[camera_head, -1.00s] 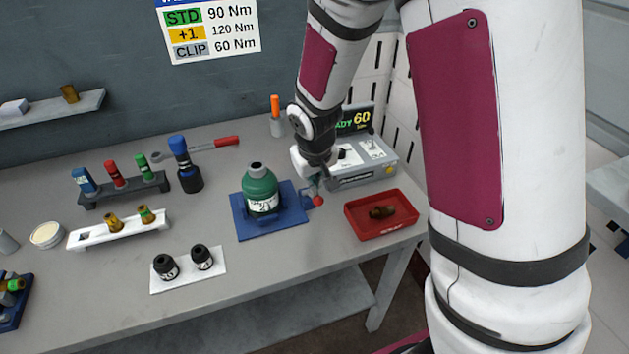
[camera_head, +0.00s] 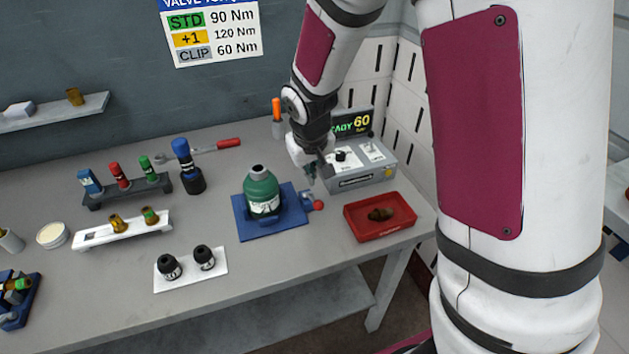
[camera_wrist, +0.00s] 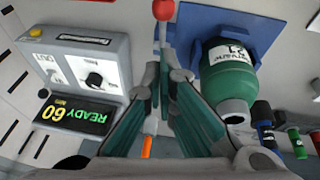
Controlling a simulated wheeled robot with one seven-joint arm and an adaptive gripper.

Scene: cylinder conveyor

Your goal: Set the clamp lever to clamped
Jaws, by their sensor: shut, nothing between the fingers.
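The green bottle-shaped valve (camera_head: 262,192) stands upright in a blue fixture (camera_head: 245,228) on the bench. The clamp lever's red ball knob (camera_head: 318,204) is at the fixture's right side, low near the bench. In the wrist view the red knob (camera_wrist: 163,10) is at the top edge, with a thin stem below it. My gripper (camera_head: 311,176) is above and behind the knob, between the valve and the grey control box, and looks apart from the knob. In the wrist view its fingers (camera_wrist: 164,78) are shut and empty. The lever's pivot is hard to make out.
The grey control box (camera_head: 362,176) with a "READY 60" display (camera_head: 352,123) stands close on the right. A red tray (camera_head: 352,228) with a brass part lies in front of it. An orange-handled tool (camera_head: 277,110) stands behind. The bench's front left has racks and sockets.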

